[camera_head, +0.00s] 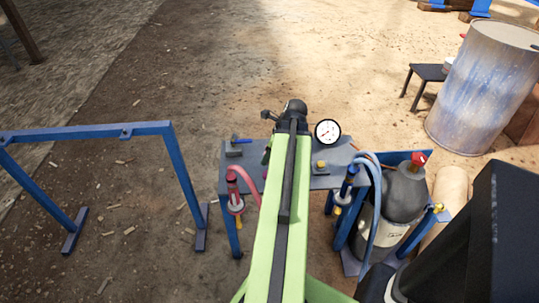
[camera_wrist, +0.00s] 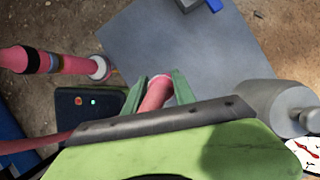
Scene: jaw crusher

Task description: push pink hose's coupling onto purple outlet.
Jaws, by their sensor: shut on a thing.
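In the wrist view my gripper (camera_wrist: 157,88) has its two green fingers closed on a pink cylindrical piece, the pink hose's coupling (camera_wrist: 156,93), over the grey table plate. Its pale far end shows between the fingers. A pink hose (camera_wrist: 25,145) runs in from the lower left, behind my gripper's body. In the head view the pink hose (camera_head: 247,183) goes under my green arm, which hides the gripper's fingertips and the coupling. I cannot make out the purple outlet for certain in either view.
A pink fitting (camera_head: 233,188) with a pale collar stands at the table's left edge; it also shows in the wrist view (camera_wrist: 72,65). A button box (camera_wrist: 88,102) lies left of my fingers. A gauge (camera_head: 328,132), grey table (camera_head: 321,182) and grey gas cylinder (camera_head: 402,190) are at right.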

